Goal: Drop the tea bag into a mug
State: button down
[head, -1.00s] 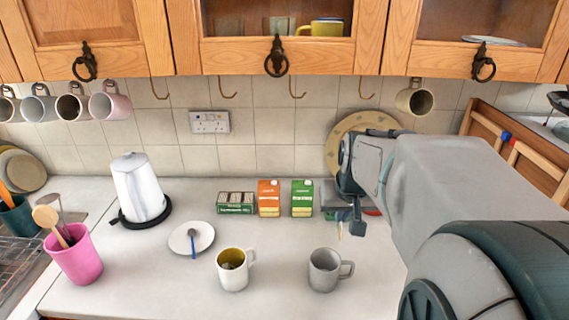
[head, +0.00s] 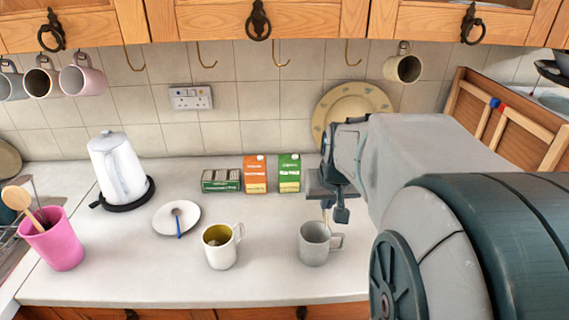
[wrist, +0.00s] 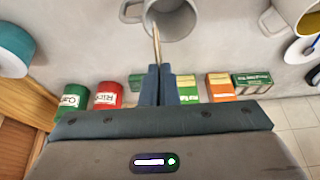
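My gripper (head: 333,196) points down just behind and above the rim of the grey mug (head: 314,245). Its fingers (wrist: 156,86) look closed together in the wrist view, on a thin tan strip, the tea bag (wrist: 156,45) seen nearly edge-on. The strip reaches across the grey mug's opening (wrist: 168,18); whether it is below the rim I cannot tell. In the head view only a small tan piece shows under the fingers. A white mug (head: 221,255) with a yellow inside stands to the left, with something dark in it.
Behind the mugs stand a dark green tea box (head: 221,181), an orange carton (head: 255,174) and a green carton (head: 289,173). A saucer (head: 163,220) with a spoon, a kettle (head: 121,170) and a pink pot (head: 55,246) are left. Red (wrist: 108,96) and green (wrist: 72,98) cans stand behind the gripper.

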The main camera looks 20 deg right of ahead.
jog(key=c, duration=1.6)
grip_release()
jog(key=v, duration=1.3)
jog(key=shift+s+r+b, duration=0.1)
jog(key=shift+r+b, duration=0.3)
jog(key=shift+a, duration=0.1)
jog(key=s+a+f+n, duration=0.1)
jog(key=s+a+f, duration=0.1)
jog(key=f, duration=0.3)
jog(key=s+a+f+n, duration=0.1)
jog(key=s+a+f, duration=0.1)
jog(key=a+f, duration=0.2)
jog(key=s+a+f+n+g+y, duration=0.1)
jog(key=s+a+f, duration=0.1)
jog(key=a+f, duration=0.2)
jog(key=shift+s+a+f, duration=0.1)
jog(key=shift+s+f, duration=0.3)
jog(key=shift+f, duration=0.5)
